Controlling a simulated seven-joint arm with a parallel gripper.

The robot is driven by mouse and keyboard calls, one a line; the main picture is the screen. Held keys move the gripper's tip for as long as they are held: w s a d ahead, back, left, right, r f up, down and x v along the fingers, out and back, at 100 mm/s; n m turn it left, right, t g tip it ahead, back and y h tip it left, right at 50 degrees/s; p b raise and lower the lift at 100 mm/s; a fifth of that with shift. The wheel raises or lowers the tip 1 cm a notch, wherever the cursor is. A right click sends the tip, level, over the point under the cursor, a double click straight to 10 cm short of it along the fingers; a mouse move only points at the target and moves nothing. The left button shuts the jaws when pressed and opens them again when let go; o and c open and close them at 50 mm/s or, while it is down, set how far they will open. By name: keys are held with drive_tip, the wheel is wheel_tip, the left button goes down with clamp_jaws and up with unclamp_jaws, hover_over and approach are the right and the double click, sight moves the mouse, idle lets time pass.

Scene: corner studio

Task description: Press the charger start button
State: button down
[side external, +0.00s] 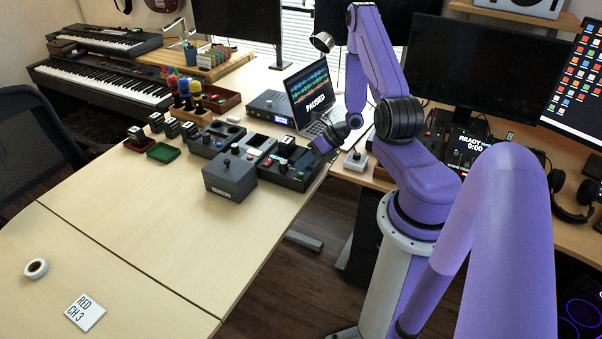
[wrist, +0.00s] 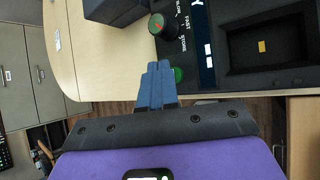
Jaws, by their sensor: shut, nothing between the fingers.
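The charger is a black unit; it shows in the wrist view (wrist: 220,78) at upper right, with a knob (wrist: 163,27) with a red pointer, a small display and an empty-looking recess with a yellow pad. A round green button (wrist: 179,75) sits at its near edge, partly hidden by my fingers. My gripper (wrist: 158,66) is shut and empty, its blue fingertips just left of the green button. I cannot tell whether they touch it. In the side view my gripper (side external: 321,146) is low at the right end of the row of black units, where the button is hidden.
A grey box with a joystick (side external: 230,177) stands in front of the black units. A laptop (side external: 318,98) reading PAUSED stands behind. Small black blocks (side external: 156,121) and coloured trays lie to the left. The front table is clear except for a tape roll (side external: 36,268) and a card (side external: 86,312).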

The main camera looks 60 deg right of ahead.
drive_tip(key=shift+f, duration=0.25)
drive_tip(key=shift+f, duration=0.2)
idle(0.6)
drive_tip(key=shift+r, duration=0.45)
drive_tip(key=shift+r, duration=3)
